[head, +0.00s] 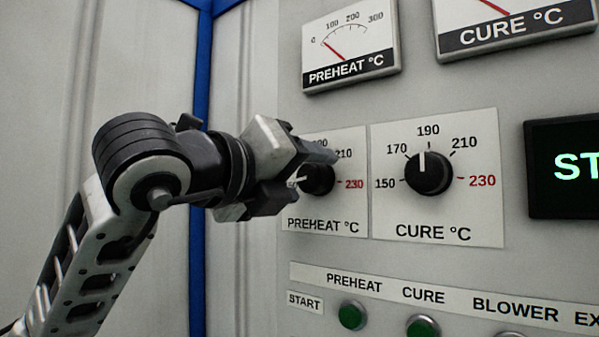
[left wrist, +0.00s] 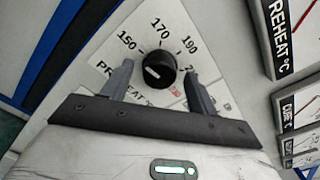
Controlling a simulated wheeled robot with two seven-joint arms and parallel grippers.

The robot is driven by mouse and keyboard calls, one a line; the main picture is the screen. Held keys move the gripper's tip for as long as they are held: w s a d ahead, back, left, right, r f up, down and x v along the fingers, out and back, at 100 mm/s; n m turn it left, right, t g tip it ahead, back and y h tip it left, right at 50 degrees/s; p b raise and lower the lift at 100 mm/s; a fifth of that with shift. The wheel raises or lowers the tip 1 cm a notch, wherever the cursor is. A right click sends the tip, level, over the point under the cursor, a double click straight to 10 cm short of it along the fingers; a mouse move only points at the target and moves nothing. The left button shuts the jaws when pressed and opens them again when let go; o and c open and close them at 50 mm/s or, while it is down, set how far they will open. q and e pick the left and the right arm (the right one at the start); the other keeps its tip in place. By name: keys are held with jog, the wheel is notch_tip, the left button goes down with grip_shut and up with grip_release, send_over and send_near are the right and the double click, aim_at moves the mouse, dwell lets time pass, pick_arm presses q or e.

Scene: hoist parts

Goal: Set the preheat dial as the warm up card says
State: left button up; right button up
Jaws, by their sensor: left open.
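The preheat dial (head: 319,180) is a round black knob on a white plate marked PREHEAT °C, partly hidden by my left gripper in the head view. In the left wrist view the dial (left wrist: 160,70) shows whole, its white mark turned to the left, near the 150 end of the scale. My left gripper (head: 308,178) is open at the dial. In the left wrist view its fingers (left wrist: 156,78) stand on either side of the knob; I cannot tell if they touch it. No warm up card is in view. My right gripper is not in view.
The cure dial (head: 428,173) is close on the right, its mark near 190. The preheat gauge (head: 350,48) above has its red needle low on the scale. Green buttons (head: 352,315) sit below, and a dark display (head: 565,190) is at the right.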

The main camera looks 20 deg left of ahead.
pick_arm(q)
jog(key=c, duration=1)
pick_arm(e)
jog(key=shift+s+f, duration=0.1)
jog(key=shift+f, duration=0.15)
